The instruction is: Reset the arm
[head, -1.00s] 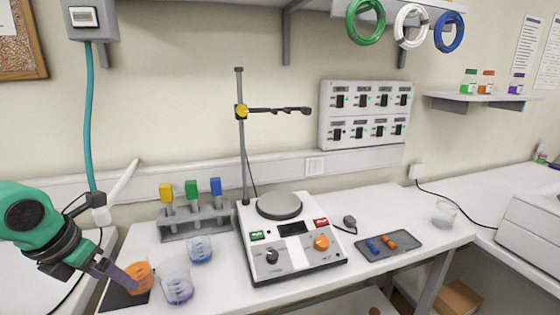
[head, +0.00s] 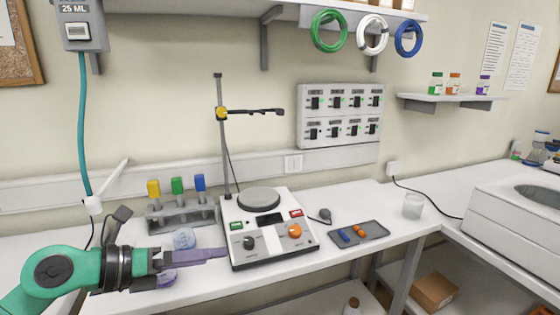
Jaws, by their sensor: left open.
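My left arm (head: 75,275) is green and comes in from the lower left. Its gripper (head: 222,253) is open, seen side-on, and holds nothing. It points right, with its tips in front of the left edge of the white hotplate stirrer (head: 265,228). A beaker of blue liquid (head: 184,238) stands just behind the gripper. A beaker of purple liquid (head: 166,279) is partly hidden below it. The orange beaker does not show. My right gripper is not in view.
A grey rack (head: 180,219) holds yellow, green and blue tools. A stand (head: 221,130) rises behind the stirrer. A dark tray (head: 358,235) with small blue and orange pieces and an empty beaker (head: 413,206) are to the right. The bench between them is clear.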

